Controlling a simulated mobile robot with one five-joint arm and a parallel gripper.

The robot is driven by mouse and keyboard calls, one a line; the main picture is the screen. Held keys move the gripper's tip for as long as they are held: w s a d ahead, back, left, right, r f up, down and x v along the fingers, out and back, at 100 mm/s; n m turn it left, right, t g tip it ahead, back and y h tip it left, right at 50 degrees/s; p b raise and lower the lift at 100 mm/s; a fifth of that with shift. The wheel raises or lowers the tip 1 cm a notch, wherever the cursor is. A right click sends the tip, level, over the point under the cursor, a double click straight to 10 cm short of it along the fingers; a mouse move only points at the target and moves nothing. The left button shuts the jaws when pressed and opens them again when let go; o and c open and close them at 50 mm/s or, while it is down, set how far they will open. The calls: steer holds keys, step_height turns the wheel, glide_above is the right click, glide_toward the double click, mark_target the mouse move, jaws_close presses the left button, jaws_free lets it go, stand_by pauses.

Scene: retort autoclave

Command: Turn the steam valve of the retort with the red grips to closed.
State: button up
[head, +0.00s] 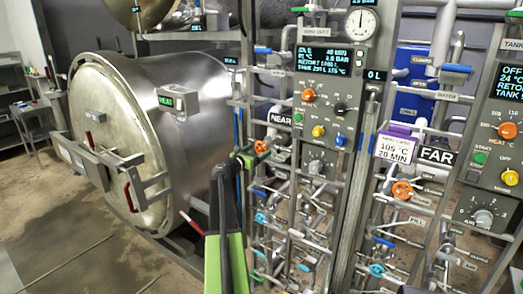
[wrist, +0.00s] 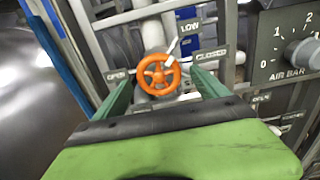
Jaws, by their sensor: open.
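The retort (head: 150,140) with red grips (head: 130,197) on its door lies at left in the head view, door shut. An orange handwheel (wrist: 158,72) sits on a pale pipe in the wrist view, between plates reading OPEN (wrist: 118,75) and CLOSED (wrist: 211,56), with LOW (wrist: 190,27) above. A white pointer at the wheel slants up and right, roughly toward LOW. My gripper (wrist: 160,84) is open, its green fingers either side of the wheel in the picture; contact cannot be told. In the head view my gripper (head: 246,158) is beside the orange wheel (head: 262,147).
A NEAR sign (head: 281,119) and a control panel (head: 328,95) stand right of the wheel. A FAR sign (head: 437,156) marks another pipe rack with its own orange wheel (head: 402,190). Dense pipes crowd below my gripper. An AIR BAR dial (wrist: 300,54) is at right.

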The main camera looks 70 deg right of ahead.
mark_target(260, 150)
steer(key=shift+x, duration=1.5)
